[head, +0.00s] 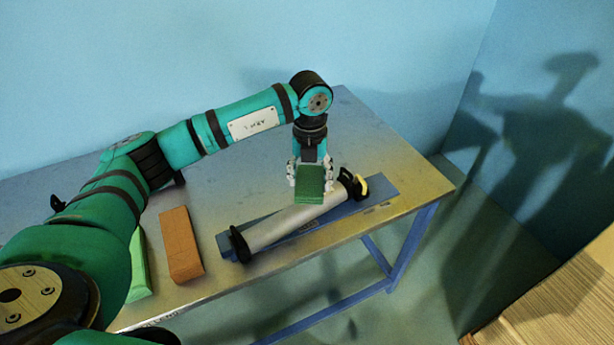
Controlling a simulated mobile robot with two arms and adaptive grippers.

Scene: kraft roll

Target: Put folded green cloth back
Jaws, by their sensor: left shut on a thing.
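My left gripper (310,178) points down over the right part of the metal table (225,180). It is shut on the folded green cloth (311,188), a small dark green block-like bundle. The cloth is in front of the grey roll (278,227) in this view and hides part of it. I cannot tell whether the cloth touches the roll or hangs above it. My right gripper is not in view.
The roll has black end holders and lies along a blue base (383,190) near the table's front edge. An orange-brown block (180,245) lies left of it. A light green block (137,268) is partly hidden by my left arm. The table's back right is clear.

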